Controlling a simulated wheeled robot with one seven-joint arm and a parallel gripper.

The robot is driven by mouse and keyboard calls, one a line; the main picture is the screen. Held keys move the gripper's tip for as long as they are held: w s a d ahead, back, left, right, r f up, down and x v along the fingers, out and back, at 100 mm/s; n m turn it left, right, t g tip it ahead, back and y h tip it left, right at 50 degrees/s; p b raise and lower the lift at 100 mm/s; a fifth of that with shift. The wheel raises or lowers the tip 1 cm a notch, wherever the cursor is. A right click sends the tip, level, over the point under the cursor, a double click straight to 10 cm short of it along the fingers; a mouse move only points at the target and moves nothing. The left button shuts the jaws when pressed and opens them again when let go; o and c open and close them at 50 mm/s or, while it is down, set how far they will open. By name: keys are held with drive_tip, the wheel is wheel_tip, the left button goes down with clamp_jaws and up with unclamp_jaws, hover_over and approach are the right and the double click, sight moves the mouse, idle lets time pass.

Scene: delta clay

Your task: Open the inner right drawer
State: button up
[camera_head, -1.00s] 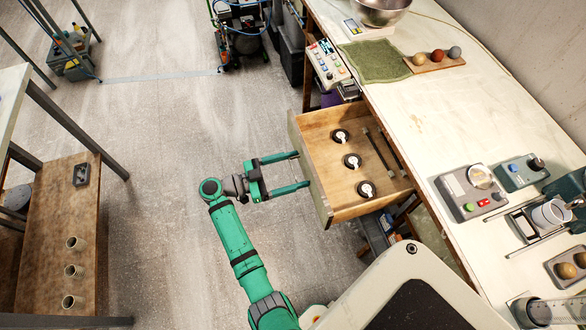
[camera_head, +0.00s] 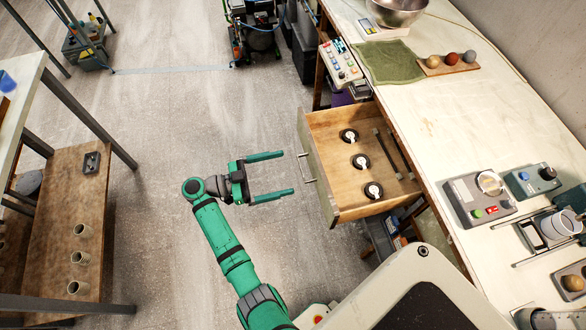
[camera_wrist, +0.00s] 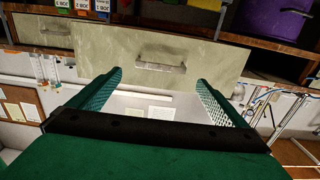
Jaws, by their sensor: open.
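A wooden drawer (camera_head: 345,205) stands pulled out from under the long workbench, on its left side. Several round black-and-white items and two dark rods lie in it. Its pale front carries a metal bar handle (camera_head: 307,168), which also shows in the wrist view (camera_wrist: 160,67). My green gripper (camera_head: 289,172) is open and empty, to the left of the handle and apart from it. In the wrist view its two fingers (camera_wrist: 160,82) point toward the drawer front, below the handle and either side of it.
The workbench top (camera_head: 440,140) holds a green cloth (camera_head: 388,62), a tray of balls (camera_head: 448,64), a metal bowl (camera_head: 398,10) and control boxes (camera_head: 480,196). A wooden shelf (camera_head: 60,215) with cups stands at the left. The floor between is clear.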

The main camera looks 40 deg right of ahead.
drive_tip(key=v, duration=0.3)
drive_tip(key=shift+a, duration=0.2)
idle(0.4)
drive_tip(key=s+d+r+n+t+h, duration=0.1)
drive_tip(key=s+d+r+t+h, duration=0.3)
drive_tip(key=s+t+h, duration=0.15)
drive_tip(key=s+a+r+n+t, duration=0.35)
drive_tip(key=n+t, duration=0.45)
drive_tip(key=t, duration=0.7)
drive_tip(key=s+a+f+n+t+y, duration=0.1)
drive_tip(key=s+a+n+t+y, duration=0.1)
drive_tip(key=s+a+n+y, duration=1.1)
drive_tip(key=shift+s+a+n+y, duration=0.4)
drive_tip(key=shift+s+a+y, duration=1.9)
drive_tip(key=shift+a+y, duration=2.1)
